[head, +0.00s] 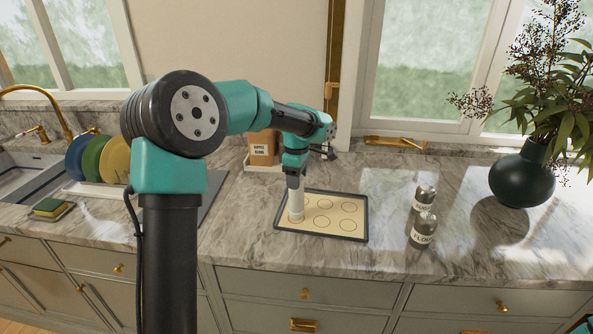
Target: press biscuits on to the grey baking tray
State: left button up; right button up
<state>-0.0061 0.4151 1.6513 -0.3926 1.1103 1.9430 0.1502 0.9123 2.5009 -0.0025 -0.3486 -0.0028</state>
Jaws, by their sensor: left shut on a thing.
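The grey baking tray (366,224) lies on the marble counter, with a flat cream sheet (335,213) inside its dark rim. Several round outlines mark the sheet. My left gripper (295,186) points down over the left part of the tray, shut on a pale cylindrical tool (296,207). The tool stands upright, its lower end at the sheet near the left rim. I cannot tell whether it touches the sheet. The tool hides the sheet beneath it. My right gripper is not in view.
Two labelled canisters (423,230) stand right of the tray. A dark vase (522,178) with plants stands further right. A brown packet (262,148) is behind the tray. Plates (116,160), a sponge (49,207) and a sink are at left. Counter is clear between tray and canisters.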

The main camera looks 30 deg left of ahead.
pick_arm(q)
jog(key=shift+f, duration=1.1)
dwell(1.5)
jog(key=shift+r, duration=3.55)
jog(key=w+d, duration=0.2)
jog(key=d, duration=0.6)
jog(key=shift+w, duration=0.3)
jog(key=shift+f, duration=0.1)
